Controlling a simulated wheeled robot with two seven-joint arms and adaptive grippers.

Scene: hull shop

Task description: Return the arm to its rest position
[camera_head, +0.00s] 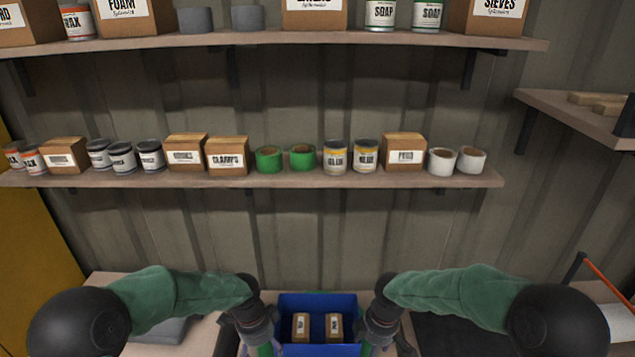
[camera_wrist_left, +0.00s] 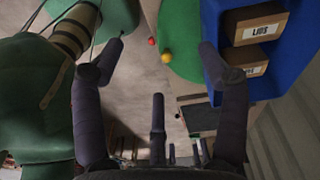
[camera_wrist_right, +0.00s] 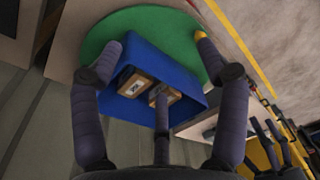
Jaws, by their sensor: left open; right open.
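My left gripper (camera_wrist_left: 160,55) is open and empty in the left wrist view, its fingers spread wide. My right gripper (camera_wrist_right: 158,42) is open in the right wrist view, with nothing between its fingers that it touches. In the head view both arms reach forward low, one on each side of a blue bin (camera_head: 317,300). The bin holds two small cardboard boxes (camera_head: 301,325) (camera_head: 333,325). The left wrist view shows a box labelled LIDS (camera_wrist_left: 258,30) in it. The gripper fingers are mostly hidden at the bottom of the head view.
A middle shelf (camera_head: 300,181) holds boxes, cans and tape rolls. An upper shelf (camera_head: 270,40) holds more boxes and cans. A side shelf (camera_head: 575,115) stands at the right. The bin rests on a green round surface (camera_wrist_right: 115,35). A yellow panel (camera_head: 35,250) is at the left.

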